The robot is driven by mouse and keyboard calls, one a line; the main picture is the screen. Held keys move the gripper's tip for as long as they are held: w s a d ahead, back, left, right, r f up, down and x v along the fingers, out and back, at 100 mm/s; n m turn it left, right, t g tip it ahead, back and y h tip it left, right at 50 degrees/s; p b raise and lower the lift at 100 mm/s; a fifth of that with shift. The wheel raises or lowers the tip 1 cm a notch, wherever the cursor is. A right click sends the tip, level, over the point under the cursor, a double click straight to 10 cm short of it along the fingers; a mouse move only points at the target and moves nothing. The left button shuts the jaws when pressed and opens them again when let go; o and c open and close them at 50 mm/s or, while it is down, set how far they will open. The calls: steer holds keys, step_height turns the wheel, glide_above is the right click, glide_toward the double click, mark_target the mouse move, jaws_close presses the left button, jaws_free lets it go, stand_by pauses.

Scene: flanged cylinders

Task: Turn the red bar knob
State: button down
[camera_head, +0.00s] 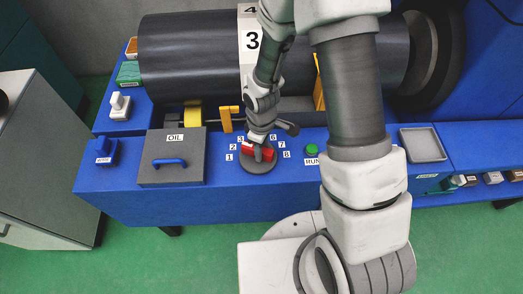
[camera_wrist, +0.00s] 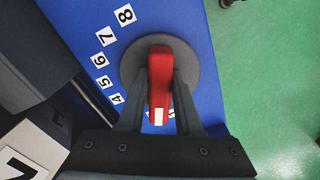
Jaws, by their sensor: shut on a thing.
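The red bar knob (camera_head: 267,154) sits on a dark round base (camera_head: 258,166) on the blue bench, with number labels 1 to 8 around it. My gripper (camera_head: 258,150) reaches down onto the knob from above. In the wrist view the red bar knob (camera_wrist: 161,75) lies between the two fingers of my gripper (camera_wrist: 160,100), which are shut on its sides. A white mark shows on the near end of the bar. In the wrist view labels 4 to 8 are visible to the left of the base; the lower labels are mostly hidden by my gripper.
A grey OIL lid (camera_head: 172,155) with a blue handle is left of the knob. A green RUN button (camera_head: 312,150) is to the right. A large dark cylinder (camera_head: 190,60) lies behind. Green floor (camera_head: 190,260) is open in front.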

stand_by(0.3)
steer(key=c, duration=0.6)
jaws_free()
step_height(320, 180, up, 18)
steer(key=p, duration=0.1)
steer(key=shift+f+p, duration=0.25)
steer(key=shift+p, duration=0.1)
